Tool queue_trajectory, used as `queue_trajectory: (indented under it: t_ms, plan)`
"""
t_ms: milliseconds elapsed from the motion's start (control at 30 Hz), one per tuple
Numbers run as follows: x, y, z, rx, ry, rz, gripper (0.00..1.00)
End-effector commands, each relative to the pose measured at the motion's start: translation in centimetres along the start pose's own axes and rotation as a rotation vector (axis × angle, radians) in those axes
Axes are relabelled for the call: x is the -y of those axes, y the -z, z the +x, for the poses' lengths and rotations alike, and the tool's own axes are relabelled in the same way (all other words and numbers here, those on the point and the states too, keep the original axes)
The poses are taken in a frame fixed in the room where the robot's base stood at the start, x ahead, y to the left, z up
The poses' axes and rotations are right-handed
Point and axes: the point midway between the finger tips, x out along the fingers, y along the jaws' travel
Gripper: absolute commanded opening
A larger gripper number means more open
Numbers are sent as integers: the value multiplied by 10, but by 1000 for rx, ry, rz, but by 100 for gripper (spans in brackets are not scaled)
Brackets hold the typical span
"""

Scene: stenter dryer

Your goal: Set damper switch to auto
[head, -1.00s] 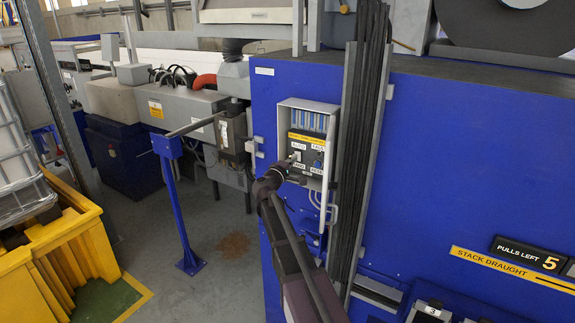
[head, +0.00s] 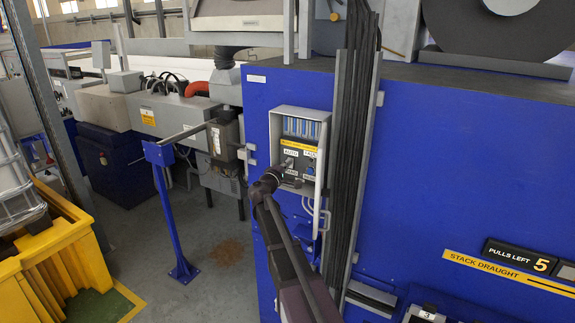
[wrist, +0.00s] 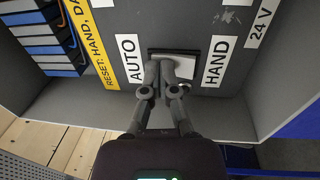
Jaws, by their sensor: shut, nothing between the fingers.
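The damper switch (wrist: 186,68) is a pale block in a dark recess, between an AUTO label (wrist: 129,58) and a HAND label (wrist: 216,61) in the wrist view. My gripper (wrist: 160,72) has its fingers together and empty. Its tips lie over the AUTO-side part of the switch and hide that part. I cannot tell whether they touch it, or which position the switch is in. In the head view, my gripper (head: 283,168) reaches into the open control box (head: 273,130) and covers the switch.
A yellow reset label (wrist: 88,40) and blue modules (wrist: 45,45) sit beside the switch in the box. Dark cables (head: 350,150) run down the blue machine wall (head: 450,150), right of the box. A blue post (head: 170,220) stands to the left on open floor.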

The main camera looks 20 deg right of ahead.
Motion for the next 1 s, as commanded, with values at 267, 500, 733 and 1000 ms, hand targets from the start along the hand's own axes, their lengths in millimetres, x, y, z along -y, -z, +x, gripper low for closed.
queue_trajectory:
  t_ms: [267,500,733,1000]
  plan:
    - [-4,1,-13,0,0,0,0]
    - [-13,4,-43,-1,-1,0,0]
    - [-23,4,-83,-1,-1,0,0]
    - [-31,5,-119,-1,-1,0,0]
